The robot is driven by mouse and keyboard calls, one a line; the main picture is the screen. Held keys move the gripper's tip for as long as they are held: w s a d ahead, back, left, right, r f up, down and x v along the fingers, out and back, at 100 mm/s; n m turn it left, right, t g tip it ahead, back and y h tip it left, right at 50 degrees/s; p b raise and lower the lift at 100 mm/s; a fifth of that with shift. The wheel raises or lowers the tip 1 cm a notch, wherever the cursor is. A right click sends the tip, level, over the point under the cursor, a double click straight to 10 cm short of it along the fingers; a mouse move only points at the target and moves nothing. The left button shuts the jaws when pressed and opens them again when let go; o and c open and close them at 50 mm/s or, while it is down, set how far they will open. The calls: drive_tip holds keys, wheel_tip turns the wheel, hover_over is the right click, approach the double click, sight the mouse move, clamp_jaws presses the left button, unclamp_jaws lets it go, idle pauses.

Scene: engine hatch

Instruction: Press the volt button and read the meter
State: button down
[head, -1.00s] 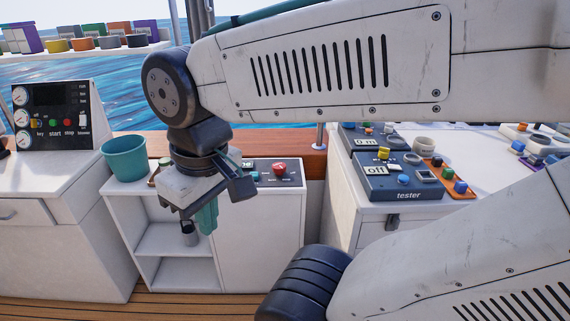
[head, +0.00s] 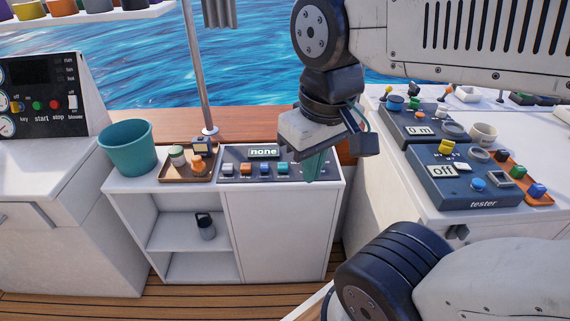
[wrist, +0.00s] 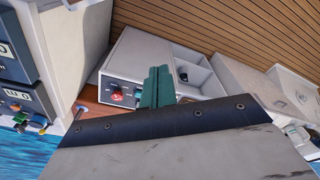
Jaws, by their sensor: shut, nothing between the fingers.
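The blue tester box (head: 458,200) sits on the white counter at the right in the head view. Its display (head: 443,171) reads "off". It carries a yellow knob (head: 447,147), a blue button (head: 479,184) and a small grey-framed window (head: 500,179). I cannot read a volt label on any button. My gripper (head: 315,166) has teal fingers, shut and empty, pointing down at the right end of the low cabinet's panel, left of the tester. The fingers (wrist: 157,86) also show in the wrist view, beside that panel's red knob (wrist: 117,95).
The low cabinet's panel (head: 235,173) has a display reading "none" and several buttons; my gripper hides its right part. A brown tray (head: 170,175) and teal bucket (head: 128,148) stand left. Behind the tester is a box (head: 420,124) reading "0 m". An orange tray (head: 541,198) adjoins the tester.

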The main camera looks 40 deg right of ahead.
drive_tip(key=w+d+f+n+t+h, duration=0.1)
drive_tip(key=w+d+h, duration=0.1)
drive_tip(key=w+d, duration=0.4)
drive_tip(key=w+d+f+t+h, duration=0.15)
drive_tip(key=w+d, duration=0.25)
drive_tip(key=w, duration=0.5)
drive_tip(key=n+t+y, duration=0.5)
drive_tip(key=n, duration=0.5)
hover_over(285, 166)
wheel_tip(285, 166, down, 18)
drive_tip(key=shift+s, duration=0.1)
drive_tip(key=shift+f, duration=4.3)
drive_tip(key=shift+f+m, duration=0.1)
drive_tip(key=shift+m, duration=0.2)
drive_tip(key=shift+f, duration=0.25)
